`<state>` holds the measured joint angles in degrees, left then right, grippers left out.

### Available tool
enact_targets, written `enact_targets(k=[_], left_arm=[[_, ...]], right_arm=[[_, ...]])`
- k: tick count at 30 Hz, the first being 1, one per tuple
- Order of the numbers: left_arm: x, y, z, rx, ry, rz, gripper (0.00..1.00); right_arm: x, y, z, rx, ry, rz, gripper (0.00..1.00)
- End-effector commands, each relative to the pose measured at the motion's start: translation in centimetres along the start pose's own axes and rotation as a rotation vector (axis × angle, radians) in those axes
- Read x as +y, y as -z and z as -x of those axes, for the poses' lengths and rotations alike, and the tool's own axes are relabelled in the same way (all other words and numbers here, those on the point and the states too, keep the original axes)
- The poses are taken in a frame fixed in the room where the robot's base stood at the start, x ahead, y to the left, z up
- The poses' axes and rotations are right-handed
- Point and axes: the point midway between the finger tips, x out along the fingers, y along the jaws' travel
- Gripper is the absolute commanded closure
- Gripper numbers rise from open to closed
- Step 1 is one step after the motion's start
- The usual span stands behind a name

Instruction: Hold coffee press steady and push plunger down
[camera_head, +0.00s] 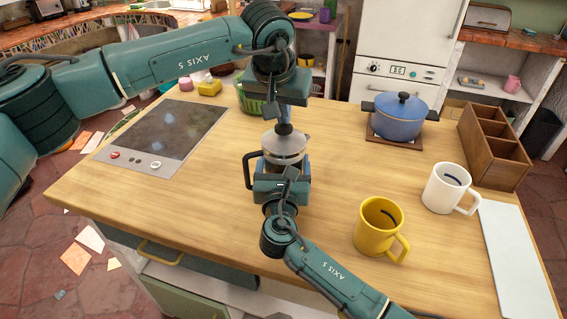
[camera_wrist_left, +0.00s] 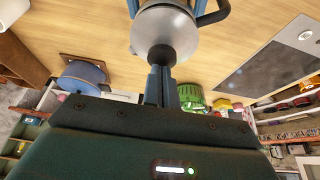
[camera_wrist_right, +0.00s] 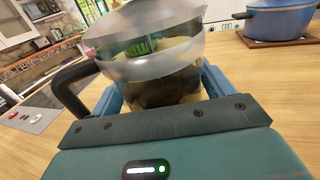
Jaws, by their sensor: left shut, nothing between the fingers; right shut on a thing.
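The coffee press (camera_head: 284,146) stands upright on the wooden counter, with a silver lid and a dark handle on its left. My right gripper (camera_head: 283,176) is shut around its glass body; the right wrist view shows a blue finger on each side of the glass (camera_wrist_right: 165,82), with dark liquid low inside. My left gripper (camera_head: 284,128) is shut and empty, pointing down over the lid. In the left wrist view its fingertips (camera_wrist_left: 162,72) meet the dark plunger knob (camera_wrist_left: 162,54) above the lid. Whether they touch or hover just over it is unclear.
A yellow mug (camera_head: 378,228) and a white mug (camera_head: 448,188) stand to the right. A blue pot (camera_head: 399,117), a wooden divided box (camera_head: 494,147) and a green basket (camera_head: 246,100) are farther back. A black cooktop (camera_head: 165,131) is on the left.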

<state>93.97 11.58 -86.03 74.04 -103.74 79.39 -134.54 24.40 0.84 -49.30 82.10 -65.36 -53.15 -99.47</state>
Motion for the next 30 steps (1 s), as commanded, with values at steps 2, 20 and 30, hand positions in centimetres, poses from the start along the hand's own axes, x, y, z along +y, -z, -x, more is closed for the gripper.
enact_targets(k=[2, 20, 30], left_arm=[[0.0, 0.0, 0.0, -0.001, 0.001, 0.000, 1.00], [0.0, 1.9, 4.5, 0.002, 0.000, 0.000, 1.00], [0.0, 2.4, 5.6, 0.001, 0.000, -0.001, 1.00]], right_arm=[[0.0, 0.2, 0.0, 0.003, 0.000, 0.000, 0.76], [0.0, 0.2, 0.0, 0.003, 0.000, 0.001, 0.76], [0.0, 0.2, 0.0, 0.003, 0.000, 0.000, 0.76]])
